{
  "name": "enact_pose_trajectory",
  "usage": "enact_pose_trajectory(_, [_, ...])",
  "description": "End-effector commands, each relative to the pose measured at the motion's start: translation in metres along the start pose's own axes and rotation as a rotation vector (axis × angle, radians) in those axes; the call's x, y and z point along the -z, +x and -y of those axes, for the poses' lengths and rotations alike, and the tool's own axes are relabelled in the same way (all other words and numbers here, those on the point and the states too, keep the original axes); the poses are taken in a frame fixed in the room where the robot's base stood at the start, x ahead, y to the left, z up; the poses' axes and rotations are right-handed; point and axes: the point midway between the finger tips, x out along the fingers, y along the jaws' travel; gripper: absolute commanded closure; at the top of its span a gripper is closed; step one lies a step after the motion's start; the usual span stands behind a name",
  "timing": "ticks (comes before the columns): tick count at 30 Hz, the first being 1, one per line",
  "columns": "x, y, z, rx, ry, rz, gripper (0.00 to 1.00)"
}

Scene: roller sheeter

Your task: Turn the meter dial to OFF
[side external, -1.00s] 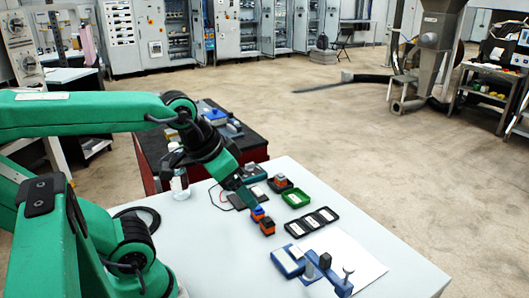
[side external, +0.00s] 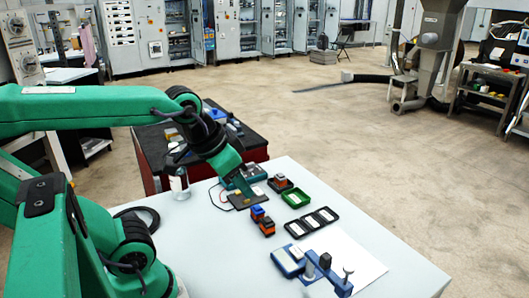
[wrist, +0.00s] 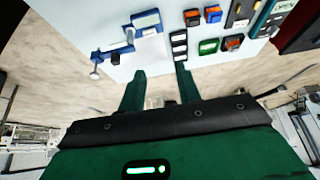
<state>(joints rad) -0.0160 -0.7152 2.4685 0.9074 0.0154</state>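The meter appears to be the teal-cased device (side external: 231,182) at the far left of the white table, partly hidden behind my gripper. In the wrist view a teal device (wrist: 266,20) shows near the upper right edge. Its dial is too small to read. My gripper (side external: 249,191) is above the table, near the dark board in front of the meter. In the wrist view my gripper's two green fingers (wrist: 160,69) are apart with nothing between them, well left of the teal device.
The right of the table is mostly clear.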

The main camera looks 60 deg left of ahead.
Motion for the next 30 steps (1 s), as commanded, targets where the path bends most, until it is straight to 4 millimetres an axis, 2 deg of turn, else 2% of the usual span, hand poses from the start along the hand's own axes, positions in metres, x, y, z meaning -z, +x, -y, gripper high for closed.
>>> enact_pose_trajectory(8, [0.041,0.001,0.021,0.030,0.003,0.055,0.66])
enact_pose_trajectory(14, [0.078,0.008,0.045,0.051,0.009,0.106,0.66])
enact_pose_trajectory(23, [0.125,0.030,0.092,0.070,0.014,0.185,0.66])
enact_pose_trajectory(30, [0.155,0.056,0.138,0.075,0.015,0.245,0.66])
